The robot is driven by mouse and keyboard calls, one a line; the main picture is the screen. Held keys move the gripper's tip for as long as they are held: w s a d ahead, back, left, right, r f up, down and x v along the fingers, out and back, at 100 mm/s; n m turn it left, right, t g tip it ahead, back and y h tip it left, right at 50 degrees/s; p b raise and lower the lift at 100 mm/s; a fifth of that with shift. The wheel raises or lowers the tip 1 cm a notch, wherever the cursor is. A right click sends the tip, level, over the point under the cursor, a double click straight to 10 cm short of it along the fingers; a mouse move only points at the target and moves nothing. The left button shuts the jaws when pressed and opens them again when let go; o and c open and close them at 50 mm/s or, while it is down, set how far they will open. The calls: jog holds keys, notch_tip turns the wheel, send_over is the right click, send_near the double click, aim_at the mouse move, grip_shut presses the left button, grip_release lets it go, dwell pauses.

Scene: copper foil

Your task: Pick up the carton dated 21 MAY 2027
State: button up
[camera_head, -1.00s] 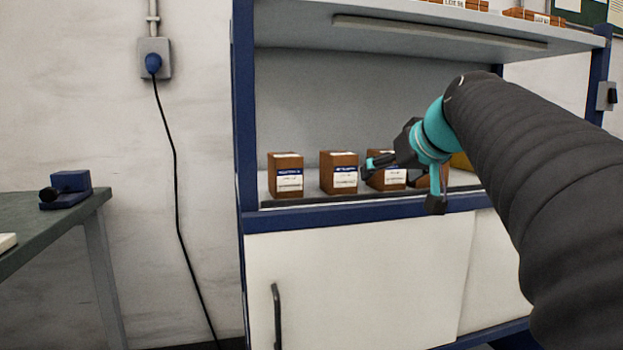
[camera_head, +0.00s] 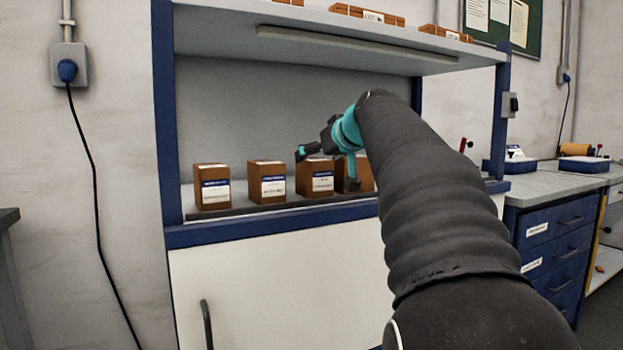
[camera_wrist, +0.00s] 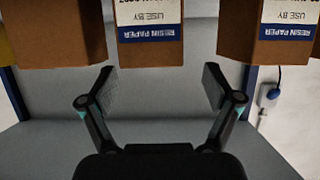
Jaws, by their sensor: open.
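Several brown cartons with white and blue labels stand in a row on the shelf: a leftmost carton (camera_head: 212,187), a second carton (camera_head: 267,182), a third carton (camera_head: 314,180) and a fourth (camera_head: 363,174), partly hidden by my gripper. My gripper (camera_head: 330,168) is open and empty in front of the third and fourth cartons. In the wrist view, the picture is upside down; the open fingers (camera_wrist: 158,85) point at a middle carton (camera_wrist: 150,52) labelled RESIN PAPER, USE BY. Its date is cut off by the frame edge, with only what looks like 2027 partly showing.
Another carton (camera_wrist: 265,40) stands right of the middle one in the wrist view, and one (camera_wrist: 55,40) left. The upper shelf (camera_head: 350,40) overhangs the row. A drawer bench (camera_head: 560,225) stands at right. A blue plug and cord (camera_head: 67,70) are on the left wall.

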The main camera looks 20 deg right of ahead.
aim_at(319, 160)
jog(key=shift+d+f+x, duration=0.15)
jog(key=shift+x, duration=1.15)
jog(key=shift+d+f+x, duration=0.1)
jog(key=shift+d+x, duration=0.1)
jog(key=shift+x, duration=1.15)
jog(key=shift+s, duration=0.1)
jog(key=shift+c, duration=0.2)
jog(key=c, duration=1.4)
